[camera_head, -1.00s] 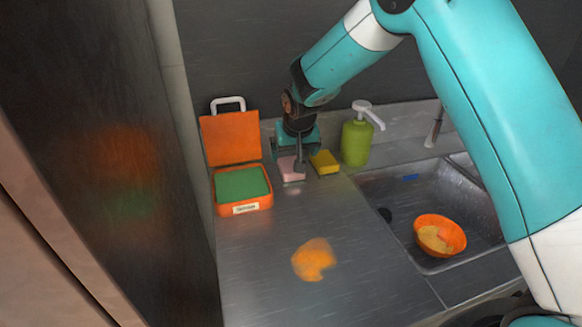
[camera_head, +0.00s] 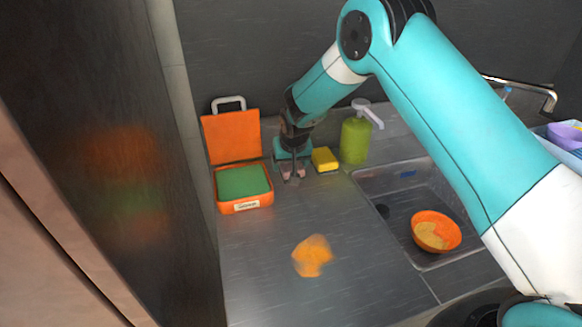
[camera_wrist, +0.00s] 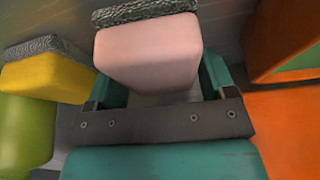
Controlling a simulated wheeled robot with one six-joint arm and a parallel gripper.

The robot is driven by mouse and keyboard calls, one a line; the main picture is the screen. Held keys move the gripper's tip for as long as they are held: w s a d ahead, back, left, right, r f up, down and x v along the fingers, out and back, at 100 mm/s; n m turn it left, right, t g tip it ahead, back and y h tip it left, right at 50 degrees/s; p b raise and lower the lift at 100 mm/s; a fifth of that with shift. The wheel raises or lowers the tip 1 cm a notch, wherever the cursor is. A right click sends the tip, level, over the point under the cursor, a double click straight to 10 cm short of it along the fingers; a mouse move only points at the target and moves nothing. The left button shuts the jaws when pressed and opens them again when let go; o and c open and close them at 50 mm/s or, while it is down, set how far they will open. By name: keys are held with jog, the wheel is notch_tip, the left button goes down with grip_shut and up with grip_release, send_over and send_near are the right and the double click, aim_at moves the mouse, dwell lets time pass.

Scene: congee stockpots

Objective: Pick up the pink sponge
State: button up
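The pink sponge (camera_head: 300,172) is on the steel counter at the back, mostly hidden behind my gripper (camera_head: 292,174) in the head view. In the wrist view the pink sponge (camera_wrist: 150,52) with its dark scouring layer fills the space in front of the gripper. The teal fingers of my gripper (camera_wrist: 163,88) stand spread on both sides of it, partly hidden by it. I cannot tell whether they press on the sponge or whether it is lifted.
A yellow sponge (camera_head: 325,160) sits close on the right, with a green soap pump bottle (camera_head: 355,140) beyond it. An open orange box (camera_head: 243,206) holding a green pad is close on the left. An orange bowl (camera_head: 436,232) stands in the sink. An orange smear (camera_head: 312,256) marks the front counter.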

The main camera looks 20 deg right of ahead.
jog(key=c, duration=0.5)
jog(key=shift+c, duration=0.2)
notch_tip(320, 180, up, 20)
jog(key=b, duration=0.3)
